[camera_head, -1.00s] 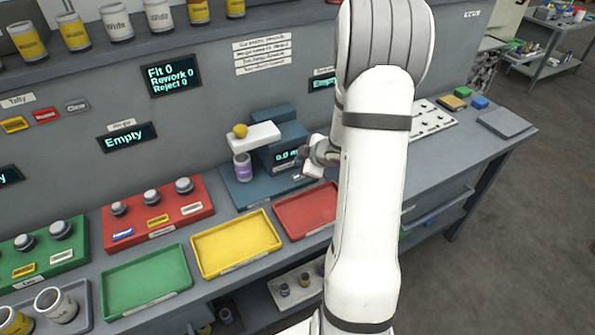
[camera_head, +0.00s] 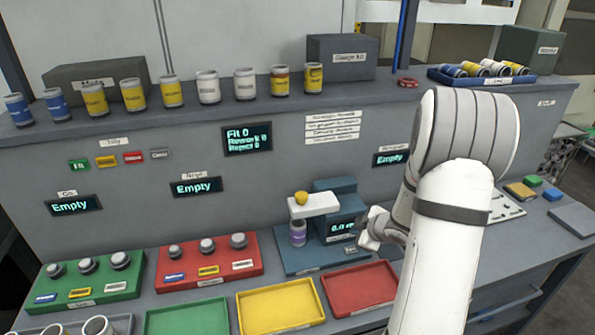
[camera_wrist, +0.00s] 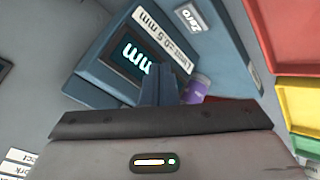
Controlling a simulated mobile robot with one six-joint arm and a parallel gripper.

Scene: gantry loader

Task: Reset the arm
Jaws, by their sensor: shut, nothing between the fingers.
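My gripper (camera_head: 368,243) is at the right side of the blue-grey gauge device (camera_head: 336,212) on the bench, partly hidden by my white arm. In the wrist view my gripper (camera_wrist: 160,82) shows its dark fingers together with nothing held, in front of the device's display (camera_wrist: 130,53). A purple cylinder (camera_head: 298,233) stands under the device's white arm (camera_head: 314,206), which has a yellow knob on top. The purple cylinder also shows partly behind the fingers in the wrist view (camera_wrist: 199,88).
Red (camera_head: 361,290), yellow (camera_head: 280,309) and green (camera_head: 187,320) trays lie along the bench front. Red (camera_head: 210,275) and green (camera_head: 90,289) blocks with grey knobs stand left. Cans line the upper shelf (camera_head: 230,107). A white holed plate (camera_head: 505,207) lies right of my arm.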

